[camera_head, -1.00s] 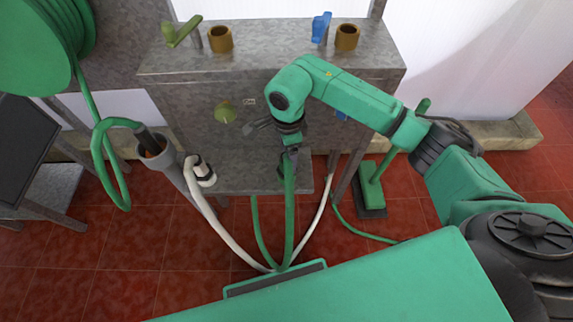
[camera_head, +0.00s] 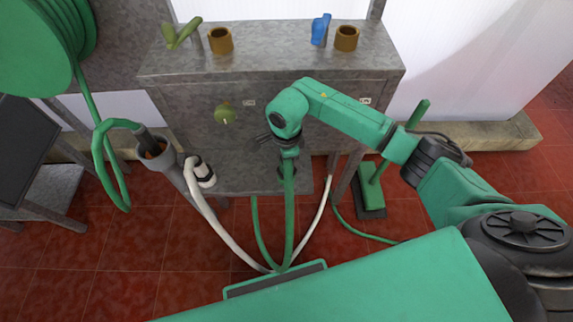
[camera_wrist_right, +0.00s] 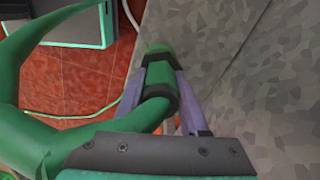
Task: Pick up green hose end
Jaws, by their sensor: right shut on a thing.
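My right gripper (camera_head: 289,154) is in front of the grey metal cabinet and shut on the upper end of the green hose (camera_head: 289,205). The hose hangs down from it and bends in a U near the green plate at the bottom, then rises on the left. In the right wrist view the green hose end (camera_wrist_right: 158,75), with dark bands, sits between the two fingers (camera_wrist_right: 157,100). The hose curves away to the left there. My left gripper is not in view.
The grey cabinet (camera_head: 200,140) has a green knob (camera_head: 225,112), and brass cups (camera_head: 220,40) and a blue handle (camera_head: 320,29) on top. A white hose (camera_head: 212,222) hangs at left. A hose reel (camera_head: 45,40) is top left. A green stand (camera_head: 370,190) is at right.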

